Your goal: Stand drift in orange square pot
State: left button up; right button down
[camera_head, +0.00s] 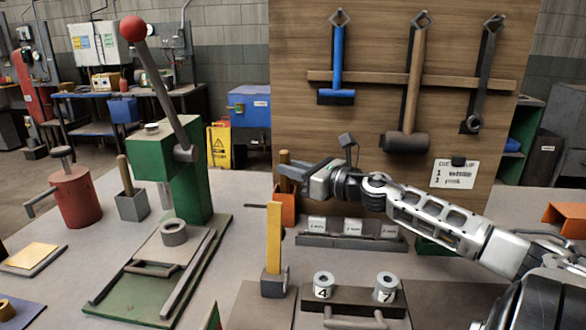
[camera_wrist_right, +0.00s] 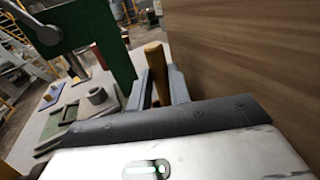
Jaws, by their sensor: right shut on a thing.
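The drift (camera_head: 284,157) is a brown-yellow rod, and its upper end sticks up above my right gripper (camera_head: 287,173). In the right wrist view the drift (camera_wrist_right: 154,60) stands between the two grey fingers of the right gripper (camera_wrist_right: 160,82), which is shut on it. The orange square pot (camera_head: 286,210) is directly below the gripper in the head view, in front of the wooden board. The gripper covers part of the pot's top. The drift's lower end is hidden, so I cannot tell whether it is inside the pot. My left gripper is not in view.
A green press (camera_head: 180,165) with a red-knobbed lever stands left. A grey pot (camera_head: 132,205) holds another rod. A yellow-handled tool (camera_head: 274,238) stands in front of the orange pot. A labelled rack (camera_head: 350,240) lies right of it. Hammers hang on the board (camera_head: 370,70) behind.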

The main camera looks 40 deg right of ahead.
aim_at(288, 180)
jog(key=shift+f+b, duration=1.25)
jog(key=shift+f, duration=0.25)
jog(key=c, duration=1.3)
grip_release()
jog(key=shift+o, duration=0.5)
jog(key=shift+f, duration=0.1)
jog(key=p+v, duration=0.1)
jog(key=v, duration=1.5)
